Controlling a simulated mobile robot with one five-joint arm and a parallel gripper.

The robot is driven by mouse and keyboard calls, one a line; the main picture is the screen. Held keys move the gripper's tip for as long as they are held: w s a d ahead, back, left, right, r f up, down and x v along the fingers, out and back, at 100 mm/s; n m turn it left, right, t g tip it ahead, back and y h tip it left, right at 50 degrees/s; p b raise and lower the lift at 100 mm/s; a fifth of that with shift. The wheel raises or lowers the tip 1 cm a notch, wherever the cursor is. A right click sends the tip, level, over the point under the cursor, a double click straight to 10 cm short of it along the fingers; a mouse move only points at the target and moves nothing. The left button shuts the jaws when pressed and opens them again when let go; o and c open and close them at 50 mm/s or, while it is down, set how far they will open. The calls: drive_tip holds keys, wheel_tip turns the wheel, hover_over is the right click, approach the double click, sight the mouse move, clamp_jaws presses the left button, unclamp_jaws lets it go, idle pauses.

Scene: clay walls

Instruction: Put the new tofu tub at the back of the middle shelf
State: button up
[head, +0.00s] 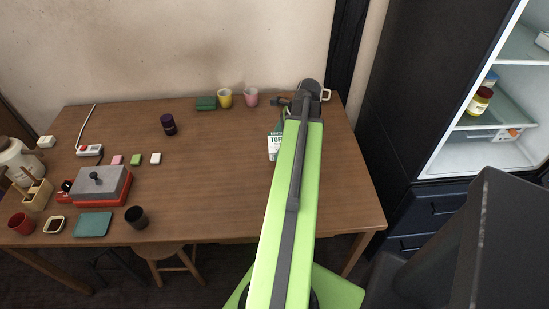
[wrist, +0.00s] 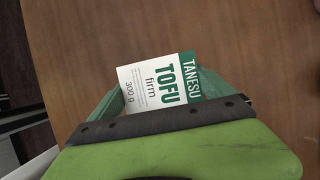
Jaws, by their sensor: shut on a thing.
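The tofu tub (head: 273,146) is a white and green pack at the right part of the wooden table, partly hidden by my arm. In the wrist view the tofu tub (wrist: 160,82) shows its label, reading "TANESU TOFU firm 300 g". My gripper (wrist: 155,105) is shut on it, with a green finger at each side. I cannot tell whether the tub touches the table. The fridge's middle shelf (head: 503,118) is at the right, with a jar with a yellow label (head: 479,101) on it. The back of the shelf is partly out of view.
The table (head: 220,170) has clear room in its middle. A yellow cup (head: 225,98), a pink cup (head: 251,97) and a green block (head: 206,103) stand at the back. A red-based grill (head: 97,185) and several small items are at the left. The fridge's dark side (head: 410,90) stands right of the table.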

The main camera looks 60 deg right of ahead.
drive_tip(key=shift+w+a+f, duration=0.2)
drive_tip(key=shift+w+f, duration=0.25)
drive_tip(key=shift+w, duration=0.3)
wheel_tip(320, 180, down, 4)
drive_tip(key=b, duration=0.4)
drive_tip(key=shift+f+b, duration=0.2)
drive_tip(key=shift+b, duration=0.1)
drive_tip(key=shift+r, duration=0.25)
drive_tip(key=shift+f, duration=0.2)
drive_tip(key=o, duration=1.5)
drive_tip(key=shift+c, duration=0.2)
drive_tip(key=shift+r, duration=0.1)
drive_tip(key=p+v, duration=1.1)
drive_tip(key=shift+r, duration=0.4)
drive_tip(key=shift+s+d+r+p, duration=0.15)
drive_tip(key=shift+s+r+p, duration=0.1)
drive_tip(key=shift+p, duration=0.15)
drive_tip(key=shift+f, duration=0.1)
